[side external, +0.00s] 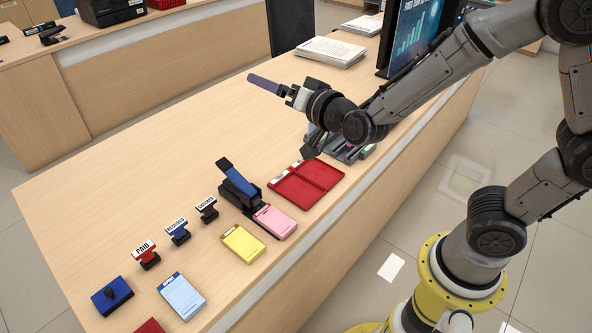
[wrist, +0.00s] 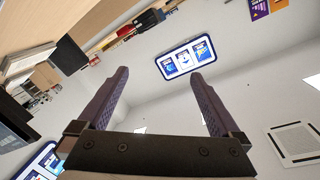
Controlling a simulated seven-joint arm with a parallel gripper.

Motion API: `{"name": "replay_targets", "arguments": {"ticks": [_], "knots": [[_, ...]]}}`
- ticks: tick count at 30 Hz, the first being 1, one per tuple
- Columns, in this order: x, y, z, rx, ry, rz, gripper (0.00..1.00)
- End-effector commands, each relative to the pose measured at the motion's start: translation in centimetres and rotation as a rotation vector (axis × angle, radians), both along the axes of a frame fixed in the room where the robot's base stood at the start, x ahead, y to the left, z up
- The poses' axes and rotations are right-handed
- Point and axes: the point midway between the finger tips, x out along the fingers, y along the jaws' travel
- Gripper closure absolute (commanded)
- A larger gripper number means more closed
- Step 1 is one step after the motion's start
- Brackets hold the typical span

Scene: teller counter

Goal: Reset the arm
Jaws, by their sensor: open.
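My gripper (side external: 254,80) is raised above the far middle of the counter (side external: 150,160) in the side external view, its purple fingers pointing left. In the wrist view my gripper (wrist: 158,74) has its two ridged purple fingers wide apart, with nothing between them. The wrist camera looks outward at a wall and a tilted room, not down at the counter. My arm reaches over the counter from the right, bent at the elbow.
Below lie an open red case (side external: 306,184), a blue-handled stapler-like device (side external: 238,186), pink (side external: 274,222) and yellow (side external: 243,244) pads, several stamps and a blue ink pad (side external: 112,296). A monitor (side external: 412,35) and paper stack (side external: 330,52) stand behind. The counter's left middle is clear.

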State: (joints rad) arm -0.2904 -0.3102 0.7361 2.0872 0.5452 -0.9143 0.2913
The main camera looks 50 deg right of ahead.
Motion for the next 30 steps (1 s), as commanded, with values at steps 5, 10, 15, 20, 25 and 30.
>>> {"name": "replay_targets", "arguments": {"ticks": [5, 10, 15, 20, 25, 30], "knots": [[-3.5, -1.6, 6.4, -0.028, 0.060, 0.092, 0.00], [-8.7, -2.2, 8.6, -0.121, 0.176, 0.180, 0.00], [-14.7, -2.7, 7.7, -0.244, 0.345, 0.253, 0.00], [-20.5, -3.1, 4.4, -0.358, 0.566, 0.328, 0.00], [-25.5, -3.6, -0.1, -0.433, 0.831, 0.410, 0.00], [-28.0, -4.0, -2.0, -0.456, 0.972, 0.456, 0.00]]}}
